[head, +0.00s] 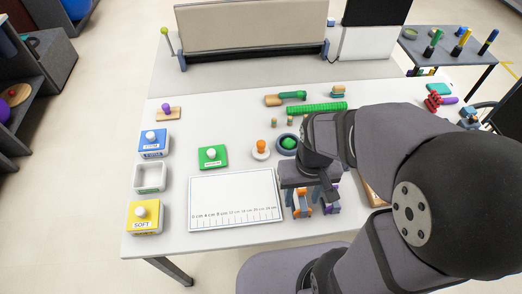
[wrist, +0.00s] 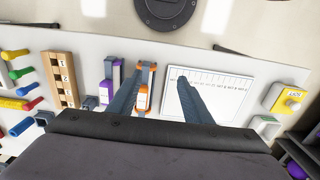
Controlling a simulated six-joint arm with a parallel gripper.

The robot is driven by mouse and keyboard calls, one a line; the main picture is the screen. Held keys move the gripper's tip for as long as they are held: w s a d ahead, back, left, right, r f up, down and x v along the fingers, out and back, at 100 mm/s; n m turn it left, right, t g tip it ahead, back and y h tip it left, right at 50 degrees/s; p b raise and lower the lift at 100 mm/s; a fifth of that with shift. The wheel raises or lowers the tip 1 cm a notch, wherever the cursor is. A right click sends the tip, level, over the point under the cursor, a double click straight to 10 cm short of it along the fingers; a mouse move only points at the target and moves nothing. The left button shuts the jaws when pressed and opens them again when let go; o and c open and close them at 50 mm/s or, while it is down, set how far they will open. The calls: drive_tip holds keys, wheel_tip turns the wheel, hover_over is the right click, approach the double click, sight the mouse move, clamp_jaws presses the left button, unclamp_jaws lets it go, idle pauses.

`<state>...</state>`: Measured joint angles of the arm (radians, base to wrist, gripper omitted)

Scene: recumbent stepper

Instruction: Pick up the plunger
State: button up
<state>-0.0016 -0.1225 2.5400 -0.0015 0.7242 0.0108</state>
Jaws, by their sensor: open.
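I cannot tell for sure which thing is the plunger. An orange knob on a white round base (head: 261,148) stands left of a dark bowl with a green ball (head: 288,143). My gripper (head: 312,194) is open above the near edge of the table. In the wrist view its two fingers (wrist: 157,78) are spread, with nothing held. An orange-and-white upright piece (wrist: 142,98) shows between the fingers, close to the left one. A purple-and-white piece (wrist: 107,88) is partly hidden by the left finger. My arm hides part of the table's right side in the head view.
A white ruler board (head: 235,198) lies left of my gripper. A wooden numbered block (wrist: 62,80) is beside the purple piece.

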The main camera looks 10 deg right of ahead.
drive_tip(key=w+a+f+m+b, duration=0.1)
drive_tip(key=w+b, duration=0.1)
drive_tip(key=w, duration=0.6)
drive_tip(key=w+a+f+m+b, duration=0.1)
drive_tip(key=w+f+b, duration=0.1)
drive_tip(key=w, duration=0.6)
drive_tip(key=m+b, duration=0.3)
hover_over(261, 143)
drive_tip(key=f, duration=0.6)
drive_tip(key=shift+w+f, duration=0.15)
drive_tip(key=shift+w, duration=0.05)
drive_tip(key=shift+s+f+p, duration=0.15)
drive_tip(key=shift+f+p, duration=0.95)
drive_tip(key=shift+f, duration=2.55)
clamp_jaws()
